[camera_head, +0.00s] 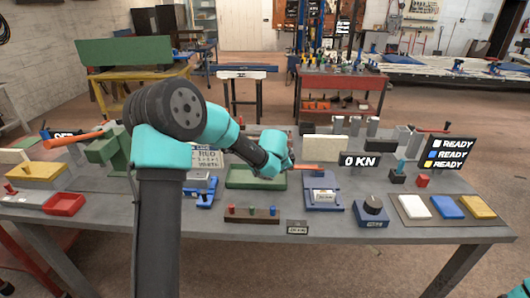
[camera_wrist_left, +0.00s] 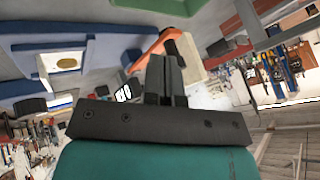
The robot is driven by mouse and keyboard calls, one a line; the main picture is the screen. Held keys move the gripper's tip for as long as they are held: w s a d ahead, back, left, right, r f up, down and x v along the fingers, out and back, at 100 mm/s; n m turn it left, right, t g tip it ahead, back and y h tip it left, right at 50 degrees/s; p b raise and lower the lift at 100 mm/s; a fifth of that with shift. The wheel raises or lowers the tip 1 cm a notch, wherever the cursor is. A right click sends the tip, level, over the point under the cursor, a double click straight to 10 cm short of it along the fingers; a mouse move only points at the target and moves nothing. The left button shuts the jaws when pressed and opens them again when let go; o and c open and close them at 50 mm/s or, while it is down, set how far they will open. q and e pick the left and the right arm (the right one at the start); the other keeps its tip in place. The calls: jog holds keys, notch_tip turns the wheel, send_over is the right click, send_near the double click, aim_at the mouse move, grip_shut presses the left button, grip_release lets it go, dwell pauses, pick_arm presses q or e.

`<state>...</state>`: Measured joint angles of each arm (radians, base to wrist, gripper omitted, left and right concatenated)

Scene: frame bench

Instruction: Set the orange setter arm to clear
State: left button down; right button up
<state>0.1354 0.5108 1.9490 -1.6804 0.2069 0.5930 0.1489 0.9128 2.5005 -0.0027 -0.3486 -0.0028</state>
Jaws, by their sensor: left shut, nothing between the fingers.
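An orange arm (camera_head: 308,167) sticks out just right of my left gripper (camera_head: 289,166), above the back of a blue-based unit with a pale label plate (camera_head: 323,194). In the left wrist view the orange arm (camera_wrist_left: 150,50) has a bent end and lies right behind my left fingers (camera_wrist_left: 166,68). The fingers are shut with nothing between them. They are beside the orange arm or touching it; I cannot tell which. The setting marks on the unit are too small to read.
A green plate (camera_head: 255,178) lies left of the unit, and a black knob on a blue base (camera_head: 371,210) stands to its right. A block with several buttons (camera_head: 250,214) is in front. A "0 KN" display (camera_head: 360,160) and a pale block (camera_head: 325,148) stand behind.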

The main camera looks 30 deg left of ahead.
pick_arm(q)
jog(key=s+a+r, duration=0.2)
jog(key=s+r, duration=0.3)
jog(key=r, duration=0.2)
jog(key=shift+a+r, duration=0.15)
jog(key=shift+r, duration=0.15)
dwell(0.5)
